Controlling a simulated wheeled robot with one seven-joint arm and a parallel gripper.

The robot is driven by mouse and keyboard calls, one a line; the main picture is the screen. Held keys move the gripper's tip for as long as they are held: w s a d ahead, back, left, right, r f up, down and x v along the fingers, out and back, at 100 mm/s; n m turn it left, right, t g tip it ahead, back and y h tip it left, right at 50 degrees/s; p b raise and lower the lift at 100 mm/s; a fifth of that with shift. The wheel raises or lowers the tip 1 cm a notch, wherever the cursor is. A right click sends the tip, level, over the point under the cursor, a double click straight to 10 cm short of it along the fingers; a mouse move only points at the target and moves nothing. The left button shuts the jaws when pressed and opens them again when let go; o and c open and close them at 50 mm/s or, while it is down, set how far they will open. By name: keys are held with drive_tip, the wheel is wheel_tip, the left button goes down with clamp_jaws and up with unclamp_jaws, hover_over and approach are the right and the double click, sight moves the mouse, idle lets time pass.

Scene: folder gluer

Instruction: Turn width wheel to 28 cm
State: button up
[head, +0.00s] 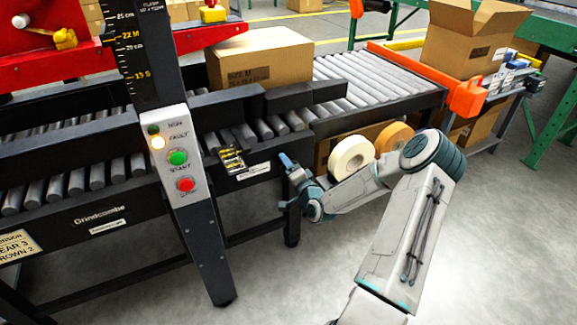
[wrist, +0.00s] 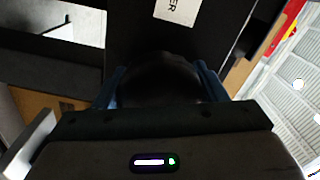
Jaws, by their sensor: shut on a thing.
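My gripper (head: 286,163) is beside the near side of the black conveyor frame, below the rollers. In the wrist view its two blue fingers stand on either side of a dark rounded thing, and the gripper (wrist: 160,90) is shut on it. This dark rounded thing (wrist: 160,78) looks like the width wheel; its markings are too dark to read. In the head view I cannot make the wheel out at the fingers. A small black and yellow scale plate (head: 231,160) is on the frame left of my gripper; its reading is too small to tell.
A control post (head: 178,155) with green and red buttons and a lit lamp stands to the left. A cardboard box (head: 259,58) sits on the conveyor. Tape rolls (head: 351,157) are behind my arm. A white label (wrist: 178,10) is beyond the wheel. The floor in front is clear.

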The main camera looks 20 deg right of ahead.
drive_tip(key=m, duration=0.3)
drive_tip(key=shift+m+p, duration=0.3)
drive_tip(key=shift+p, duration=0.05)
idle(0.4)
drive_tip(key=o, duration=1)
drive_tip(key=s+p, duration=0.3)
drive_tip(key=s, duration=1.1)
drive_tip(key=shift+d, duration=0.3)
